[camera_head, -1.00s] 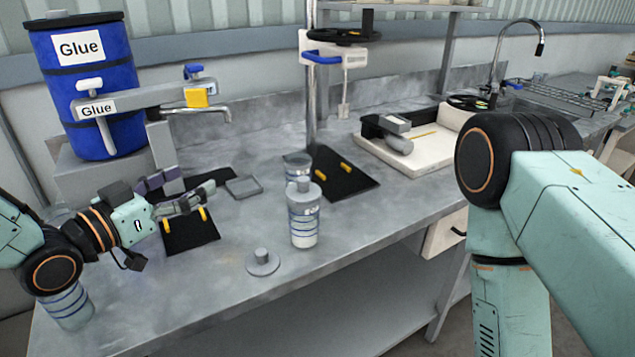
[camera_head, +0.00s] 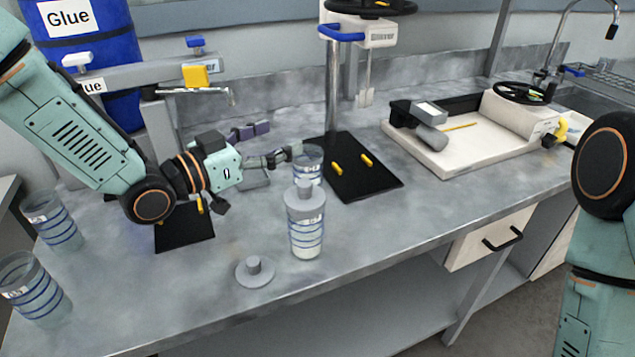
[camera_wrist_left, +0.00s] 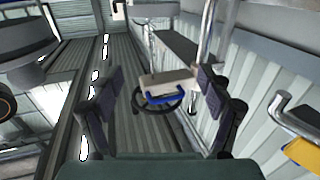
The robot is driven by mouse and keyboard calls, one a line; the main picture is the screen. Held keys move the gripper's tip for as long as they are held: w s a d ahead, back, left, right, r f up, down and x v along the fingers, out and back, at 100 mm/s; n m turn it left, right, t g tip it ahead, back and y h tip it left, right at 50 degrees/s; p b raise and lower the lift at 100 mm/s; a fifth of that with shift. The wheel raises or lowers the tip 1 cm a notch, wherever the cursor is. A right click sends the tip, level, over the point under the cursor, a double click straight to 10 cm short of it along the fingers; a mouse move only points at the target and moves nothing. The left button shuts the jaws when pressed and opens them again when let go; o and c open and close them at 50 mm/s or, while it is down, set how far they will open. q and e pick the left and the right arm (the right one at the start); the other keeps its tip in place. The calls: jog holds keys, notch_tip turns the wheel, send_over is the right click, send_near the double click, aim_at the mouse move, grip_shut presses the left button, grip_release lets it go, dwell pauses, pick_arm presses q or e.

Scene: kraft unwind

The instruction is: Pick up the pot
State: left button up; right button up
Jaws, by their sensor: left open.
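A clear pot with blue stripes and a grey lid (camera_head: 306,225) stands upright near the middle of the bench. A second striped pot (camera_head: 309,160) stands behind it, partly hidden by the lidded pot and a finger of my left gripper. Two more striped pots, one farther back (camera_head: 53,222) and one nearer (camera_head: 36,292), stand at the far left. My left gripper (camera_head: 279,142) is open, its fingers pointing right, close to the rear pot; contact cannot be told. The left wrist view shows its spread fingers (camera_wrist_left: 160,108) with no pot between them. My right gripper is not in view.
A loose grey lid (camera_head: 254,272) lies in front of the lidded pot. A stand mixer (camera_head: 369,36) has a black mat (camera_head: 378,187) before it. A blue glue drum (camera_head: 112,40) with a tap is back left. A white tray (camera_head: 445,160) lies right.

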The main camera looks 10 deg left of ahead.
aim_at(297, 163)
pick_arm(q)
jog(key=f, duration=0.2)
jog(key=f+b, duration=0.1)
jog(key=f, duration=0.3)
jog(key=shift+s+d+f, duration=0.25)
jog(key=shift+d+f, duration=0.05)
jog(key=shift+d, duration=0.1)
jog(key=shift+w+f, duration=0.1)
jog(key=shift+w, duration=0.25)
jog(key=b+x, duration=0.1)
jog(key=x, duration=0.4)
jog(key=shift+s+d, duration=0.1)
jog(key=shift+w+d, duration=0.2)
jog(key=shift+w, duration=0.3)
jog(key=shift+s+r, duration=0.15)
jog(key=shift+r, duration=0.1)
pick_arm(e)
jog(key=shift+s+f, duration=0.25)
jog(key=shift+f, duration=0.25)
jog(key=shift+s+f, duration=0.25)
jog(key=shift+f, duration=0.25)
